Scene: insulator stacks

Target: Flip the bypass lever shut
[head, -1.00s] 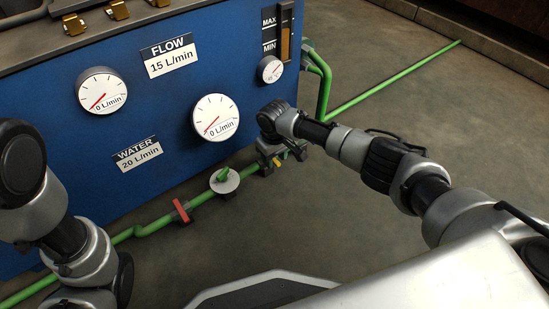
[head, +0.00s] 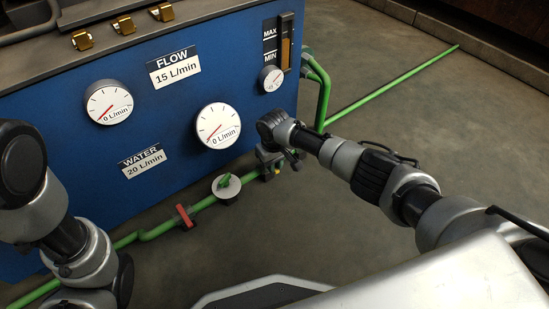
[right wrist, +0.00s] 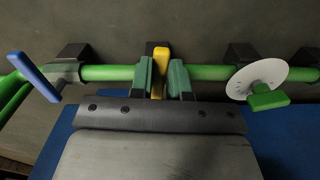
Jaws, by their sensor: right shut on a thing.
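A yellow lever (right wrist: 161,70) stands on the green pipe (right wrist: 110,73) in the right wrist view. My right gripper (right wrist: 162,78) is shut on it, with one green-padded finger on each side. In the head view my right gripper (head: 270,158) is low at the panel's right corner, partly hidden by its own wrist. Only a small bit of yellow (head: 278,171) shows beside it there. No label shows which lever is the bypass. My left arm is at the left of the head view, with its gripper not visible.
A white disc with a green handle (head: 227,187) and a red lever (head: 186,216) sit on the pipe left of my right gripper. A blue lever (right wrist: 34,77) is on its other side. The blue panel (head: 70,160) with gauges stands behind. Open floor lies to the right.

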